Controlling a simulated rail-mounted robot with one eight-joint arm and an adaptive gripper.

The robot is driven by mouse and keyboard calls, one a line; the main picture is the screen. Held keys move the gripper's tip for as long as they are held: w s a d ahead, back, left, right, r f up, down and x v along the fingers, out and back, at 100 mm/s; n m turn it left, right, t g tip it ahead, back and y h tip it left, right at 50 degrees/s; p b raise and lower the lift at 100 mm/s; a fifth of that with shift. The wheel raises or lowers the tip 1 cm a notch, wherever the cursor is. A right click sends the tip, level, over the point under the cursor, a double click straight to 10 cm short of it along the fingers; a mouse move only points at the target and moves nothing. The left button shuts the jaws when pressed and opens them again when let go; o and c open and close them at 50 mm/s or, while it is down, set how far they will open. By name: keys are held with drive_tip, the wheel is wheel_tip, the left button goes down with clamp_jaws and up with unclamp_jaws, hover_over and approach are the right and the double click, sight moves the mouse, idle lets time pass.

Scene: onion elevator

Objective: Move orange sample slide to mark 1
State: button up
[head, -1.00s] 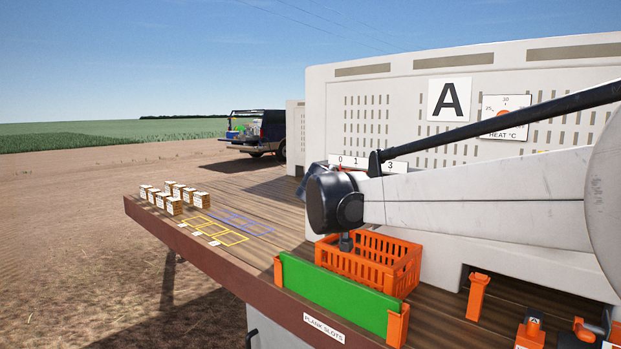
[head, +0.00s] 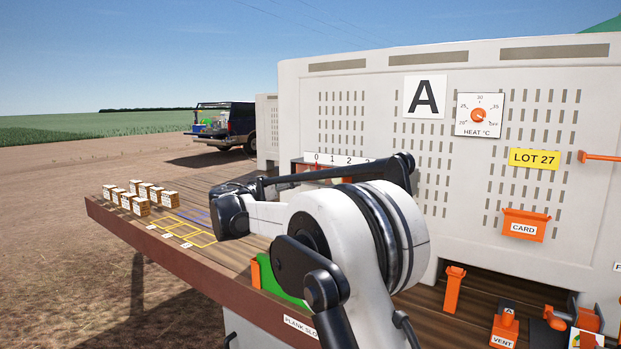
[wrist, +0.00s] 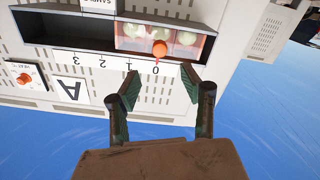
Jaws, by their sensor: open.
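The orange sample slide's round knob (wrist: 160,48) shows in the wrist view, which is upside down. A red pointer by it stands at 0 on the white number strip (wrist: 125,65); mark 1 is just left of it there. A translucent reddish panel (wrist: 130,38) is beside the knob, with pale onions behind it. My gripper (wrist: 162,84) is open and empty, its fingers apart on either side of the 0 and short of the knob. In the head view the strip (head: 338,158) shows above my arm; my gripper and most of the slide are hidden there.
A heat dial (head: 479,114), a yellow LOT 27 sign (head: 534,158) and an orange card holder (head: 525,225) are on the white machine wall. Small crates (head: 141,206) stand at the deck's far left. A dark open slot (wrist: 60,32) runs beside the panel.

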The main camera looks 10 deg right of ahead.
drive_tip(key=p+x, duration=0.2)
drive_tip(key=x, duration=1.1)
clamp_jaws()
